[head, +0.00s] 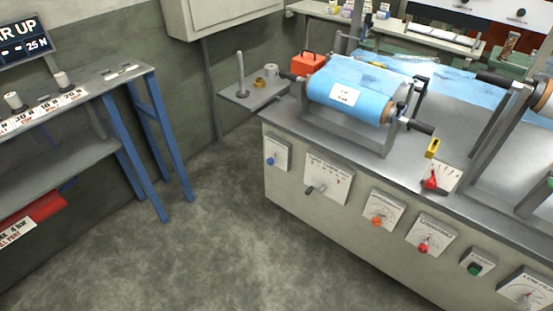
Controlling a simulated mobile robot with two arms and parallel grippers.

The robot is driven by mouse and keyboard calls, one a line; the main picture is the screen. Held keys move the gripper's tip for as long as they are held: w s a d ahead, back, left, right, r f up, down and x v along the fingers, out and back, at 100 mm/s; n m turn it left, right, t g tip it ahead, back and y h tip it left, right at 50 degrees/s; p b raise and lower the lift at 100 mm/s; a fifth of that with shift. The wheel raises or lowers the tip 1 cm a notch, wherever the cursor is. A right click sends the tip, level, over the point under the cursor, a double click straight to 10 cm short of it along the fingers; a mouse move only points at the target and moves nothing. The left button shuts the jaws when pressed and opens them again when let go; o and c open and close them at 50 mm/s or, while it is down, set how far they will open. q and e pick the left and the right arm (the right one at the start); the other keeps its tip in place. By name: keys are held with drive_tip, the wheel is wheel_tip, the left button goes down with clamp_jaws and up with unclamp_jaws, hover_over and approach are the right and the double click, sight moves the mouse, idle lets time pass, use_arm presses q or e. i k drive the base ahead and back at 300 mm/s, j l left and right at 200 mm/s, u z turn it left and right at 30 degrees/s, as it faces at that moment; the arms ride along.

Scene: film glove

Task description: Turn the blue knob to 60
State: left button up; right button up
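The blue knob (270,161) is a small round knob on a pale plate (281,153), the leftmost on the front face of the grey machine (330,230). Its markings and pointer are too small to read here, so I cannot tell its setting. Neither of my grippers shows in the head view.
To the right along the front face are a lever plate (330,176), an orange knob (376,221), a red knob (423,247) and a green button (475,269). A blue film roll (350,88) sits above. Open floor (220,240) lies before the machine; a blue-legged bench (120,85) stands left.

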sight(271, 161)
drive_tip(key=i+j, duration=0.25)
drive_tip(key=j, duration=0.15)
drive_tip(key=i+j+z, duration=0.1)
drive_tip(key=i+j, duration=0.2)
drive_tip(key=j, duration=0.15)
drive_tip(key=i+j, duration=0.2)
drive_tip(key=j, duration=0.2)
drive_tip(key=i+j, duration=0.25)
drive_tip(key=j, duration=0.2)
drive_tip(key=i+z, duration=0.05)
